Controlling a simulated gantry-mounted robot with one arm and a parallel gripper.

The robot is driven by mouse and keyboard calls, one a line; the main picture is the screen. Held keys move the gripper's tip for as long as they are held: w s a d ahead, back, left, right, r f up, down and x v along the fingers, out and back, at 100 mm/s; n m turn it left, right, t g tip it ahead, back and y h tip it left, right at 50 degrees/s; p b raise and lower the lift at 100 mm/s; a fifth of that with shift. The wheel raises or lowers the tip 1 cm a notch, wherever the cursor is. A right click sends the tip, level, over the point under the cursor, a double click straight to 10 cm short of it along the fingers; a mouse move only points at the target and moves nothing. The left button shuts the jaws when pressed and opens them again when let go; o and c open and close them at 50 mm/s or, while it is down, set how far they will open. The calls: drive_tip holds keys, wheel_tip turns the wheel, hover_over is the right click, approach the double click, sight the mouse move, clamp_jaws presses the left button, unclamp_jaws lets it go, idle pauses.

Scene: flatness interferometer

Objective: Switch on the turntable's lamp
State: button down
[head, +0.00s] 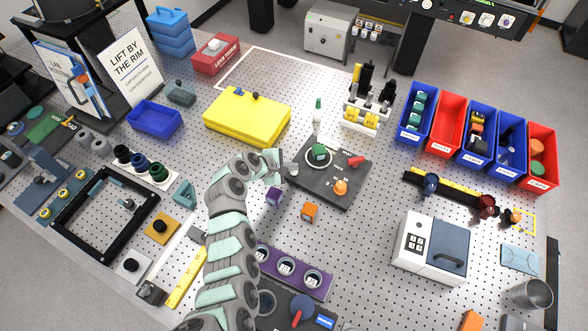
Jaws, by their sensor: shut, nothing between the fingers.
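The turntable appears to be the dark grey plate (332,190) near the middle of the bench. It carries a green part in a pale ring (319,153), a red lever-like part (355,161) and an orange knob (341,187). A small pale grey knob-like part (293,169) is at its left edge. A slim white piece with a green top (317,113) stands just behind the plate; I cannot tell which part is the lamp or whether it is lit. My gripper (282,174) is shut and empty at the plate's left edge, beside the pale part. Contact cannot be told.
A purple cube (274,196) is just below my gripper, and an orange cube (310,211) lies in front of the plate. A yellow block (246,117) is behind left. Blue and red bins (447,125) stand at the right. Bare perforated bench (365,235) lies front right.

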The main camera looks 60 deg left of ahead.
drive_tip(key=shift+r, duration=0.5)
drive_tip(key=shift+r+p, duration=0.1)
drive_tip(key=shift+p, duration=0.2)
wheel_tip(320, 180, up, 6)
drive_tip(key=p, duration=0.4)
